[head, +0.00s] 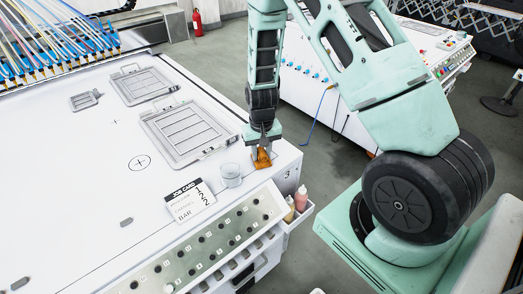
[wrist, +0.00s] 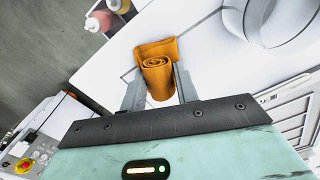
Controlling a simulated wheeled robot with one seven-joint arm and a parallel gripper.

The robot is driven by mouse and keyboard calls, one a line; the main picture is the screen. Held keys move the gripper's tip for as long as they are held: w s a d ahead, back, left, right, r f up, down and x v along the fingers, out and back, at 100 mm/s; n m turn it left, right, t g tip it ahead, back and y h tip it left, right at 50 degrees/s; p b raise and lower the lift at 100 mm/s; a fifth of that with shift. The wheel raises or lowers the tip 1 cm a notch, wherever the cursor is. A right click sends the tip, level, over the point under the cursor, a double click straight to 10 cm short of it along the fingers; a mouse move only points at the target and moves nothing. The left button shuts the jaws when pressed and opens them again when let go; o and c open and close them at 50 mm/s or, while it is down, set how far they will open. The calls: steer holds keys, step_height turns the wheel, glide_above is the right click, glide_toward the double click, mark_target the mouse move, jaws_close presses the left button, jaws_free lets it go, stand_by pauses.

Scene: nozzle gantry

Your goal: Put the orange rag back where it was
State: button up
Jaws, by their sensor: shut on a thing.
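The orange rag (head: 263,158) is at the right front corner of the white machine top (head: 90,165). In the wrist view it is a rolled orange cloth (wrist: 158,68) with a flap spread behind the roll. My gripper (head: 262,152) points down over that corner. In the wrist view its two fingers (wrist: 160,88) stand on either side of the roll, shut on it. I cannot tell whether the rag touches the surface or hangs just above it.
Two bottles (head: 296,205) sit in a side holder below the corner. Grey framed trays (head: 190,131) lie behind. The front control panel (head: 215,240) slopes down.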

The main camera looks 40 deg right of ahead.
steer(key=shift+f, duration=0.1)
steer(key=o, duration=0.9)
steer(key=shift+o, duration=0.2)
